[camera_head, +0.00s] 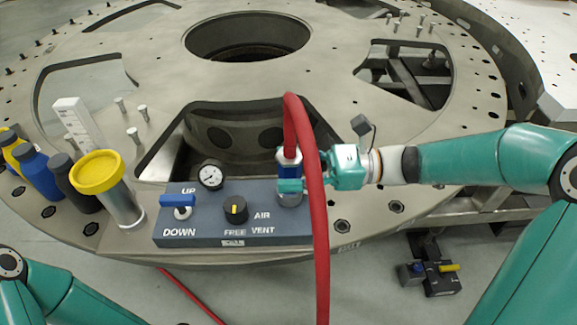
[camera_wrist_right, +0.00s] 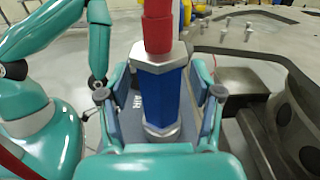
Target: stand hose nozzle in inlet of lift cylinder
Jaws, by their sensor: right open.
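The hose nozzle (camera_head: 288,157) has a blue body with silver ends and hangs on a thick red hose (camera_head: 318,240). It stands upright over a silver inlet (camera_head: 290,201) at the right end of a grey control block (camera_head: 205,232). In the right wrist view the nozzle (camera_wrist_right: 162,95) is upright, its lower silver end at or in the inlet; the exact seating is hidden. My right gripper (camera_head: 290,187) is open. In its wrist view the fingers (camera_wrist_right: 160,97) stand on both sides of the nozzle, with gaps. My left gripper is out of view.
The block carries a blue lever (camera_head: 178,200), black knob (camera_head: 236,209) and gauge (camera_head: 210,175). A yellow-capped silver cylinder (camera_head: 122,203) and several bottles (camera_head: 42,170) stand left. The large plate (camera_head: 150,50) has openings and pins.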

